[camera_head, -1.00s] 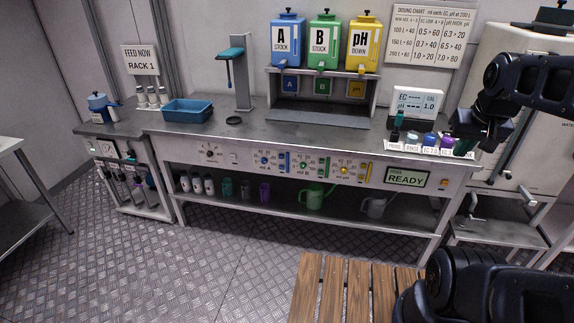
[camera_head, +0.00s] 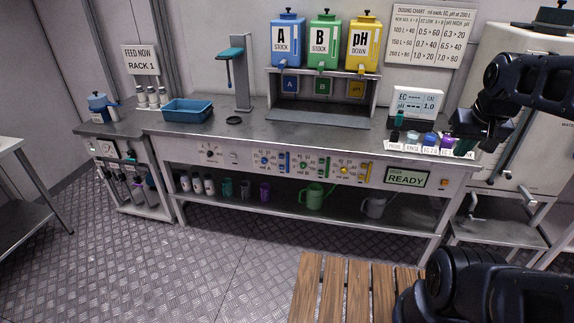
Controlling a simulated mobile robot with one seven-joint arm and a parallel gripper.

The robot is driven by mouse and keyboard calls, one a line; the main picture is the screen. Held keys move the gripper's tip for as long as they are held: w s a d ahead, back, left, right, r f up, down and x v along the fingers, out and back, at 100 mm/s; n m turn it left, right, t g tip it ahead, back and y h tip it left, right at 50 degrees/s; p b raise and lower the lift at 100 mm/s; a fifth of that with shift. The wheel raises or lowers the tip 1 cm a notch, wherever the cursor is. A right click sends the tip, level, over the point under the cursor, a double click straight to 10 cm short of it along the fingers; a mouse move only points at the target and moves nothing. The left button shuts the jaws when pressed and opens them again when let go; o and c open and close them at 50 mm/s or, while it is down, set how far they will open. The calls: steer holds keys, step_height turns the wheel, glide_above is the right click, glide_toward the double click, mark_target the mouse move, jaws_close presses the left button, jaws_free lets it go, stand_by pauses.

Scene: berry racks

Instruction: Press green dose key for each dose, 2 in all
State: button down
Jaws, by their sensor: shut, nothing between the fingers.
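The green dose key (camera_head: 327,167) is a small upright green bar on the front panel of the bench, right of the B dial (camera_head: 306,166). A blue key (camera_head: 284,162) sits to its left and a yellow key (camera_head: 364,172) to its right. The green key is in full view, with nothing touching it. A READY display (camera_head: 405,179) is lit at the panel's right end. My gripper (camera_head: 465,146) is at the bench's right end, pointing down, well right of the green key. It is shut and empty.
Small labelled cups (camera_head: 429,139) stand on the bench beside my gripper. A white EC meter (camera_head: 417,103) is behind them. Blue, green and yellow stock tanks (camera_head: 324,40) stand on a shelf at the back. A wooden slatted surface (camera_head: 345,290) fills the lower middle. The floor before the bench is clear.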

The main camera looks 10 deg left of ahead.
mark_target(318, 176)
steer(key=shift+w, duration=0.1)
stand_by(0.7)
steer(key=w+a+f+n+g+h, duration=0.1)
steer(key=w+f+h, duration=0.1)
steer(key=w, duration=0.7)
steer(key=w+a+f+n+g+h, duration=0.1)
steer(key=w+f+h, duration=0.1)
steer(key=w, duration=0.6)
steer(key=w+a+f+n+h, duration=0.1)
steer(key=w+a+f, duration=0.35)
steer(key=w, duration=0.35)
steer(key=w+a+f+n+h, duration=0.1)
steer(key=w+a+f+h, duration=0.1)
steer(key=w+a+f, duration=0.35)
steer(key=w+a+f+n+t, duration=0.2)
steer(key=w+a+f, duration=0.3)
steer(key=a+f, duration=0.3)
steer(key=w+a+f+n+t, duration=0.2)
steer(key=w+a+f, duration=0.3)
steer(key=f, duration=0.6)
steer(key=a+f+n+t, duration=0.1)
steer(key=a+f+n, duration=0.1)
steer(key=a+f, duration=0.4)
steer(key=a+f+n+t, duration=0.2)
steer(key=a+f, duration=0.3)
steer(key=f, duration=0.7)
steer(key=shift+s+a+n+y, duration=0.3)
steer(key=shift+s+a, duration=0.05)
steer(key=shift+s, duration=0.05)
